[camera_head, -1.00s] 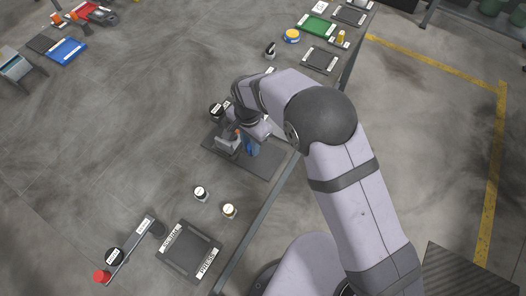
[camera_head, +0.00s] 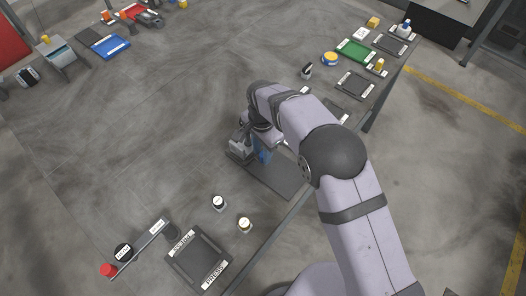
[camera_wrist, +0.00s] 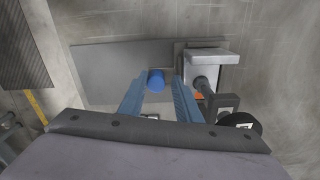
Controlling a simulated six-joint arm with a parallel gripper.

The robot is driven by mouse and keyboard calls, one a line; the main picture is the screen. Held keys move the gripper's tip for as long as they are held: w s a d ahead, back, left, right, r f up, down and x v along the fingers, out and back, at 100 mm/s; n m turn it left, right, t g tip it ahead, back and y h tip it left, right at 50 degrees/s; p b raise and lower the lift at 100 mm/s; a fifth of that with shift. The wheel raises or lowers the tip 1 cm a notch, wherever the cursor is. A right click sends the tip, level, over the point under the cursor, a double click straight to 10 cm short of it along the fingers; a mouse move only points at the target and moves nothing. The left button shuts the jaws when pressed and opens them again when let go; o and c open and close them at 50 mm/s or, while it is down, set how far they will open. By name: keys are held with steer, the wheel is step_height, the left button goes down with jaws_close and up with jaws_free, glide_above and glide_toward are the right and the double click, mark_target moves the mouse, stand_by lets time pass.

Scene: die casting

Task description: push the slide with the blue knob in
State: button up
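The blue knob (camera_wrist: 155,80) is a short upright cylinder in the wrist view. It stands over the flat grey base plate (camera_wrist: 105,72), left of a grey metal block (camera_wrist: 208,63) with a round rod at its lower side. My gripper (camera_wrist: 157,92) is open, with its two blue fingers apart, one on each side of the knob; I cannot tell whether either touches it. In the head view my gripper (camera_head: 262,152) is over the dark base plate (camera_head: 278,182), beside the grey block (camera_head: 238,150). The arm hides the knob there, and the slide itself is not clearly visible.
A black round labelled knob (camera_wrist: 245,124) is right of the fingers in the wrist view. In the head view, two small labelled jars (camera_head: 218,203) (camera_head: 244,224) and a labelled tray (camera_head: 198,258) are in front. A red button (camera_head: 108,270) is at lower left.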

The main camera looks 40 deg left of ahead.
stand_by(0.3)
steer(key=shift+r+b, duration=1.05)
steer(key=shift+r, duration=2.6)
steer(key=shift+w+d, duration=0.15)
steer(key=shift+d, duration=0.05)
steer(key=w+d+r, duration=0.2)
steer(key=w+d, duration=0.2)
steer(key=d, duration=0.9)
steer(key=w+d+r, duration=0.2)
steer(key=w+d, duration=0.2)
steer(key=d, duration=0.9)
steer(key=s+d+f+n, duration=0.1)
steer(key=s+d, duration=0.5)
steer(key=d, duration=0.4)
steer(key=s+d+f+n, duration=0.1)
steer(key=s+d, duration=0.6)
steer(key=d, duration=0.3)
steer(key=shift+d+f, duration=0.35)
steer(key=shift+d, duration=0.05)
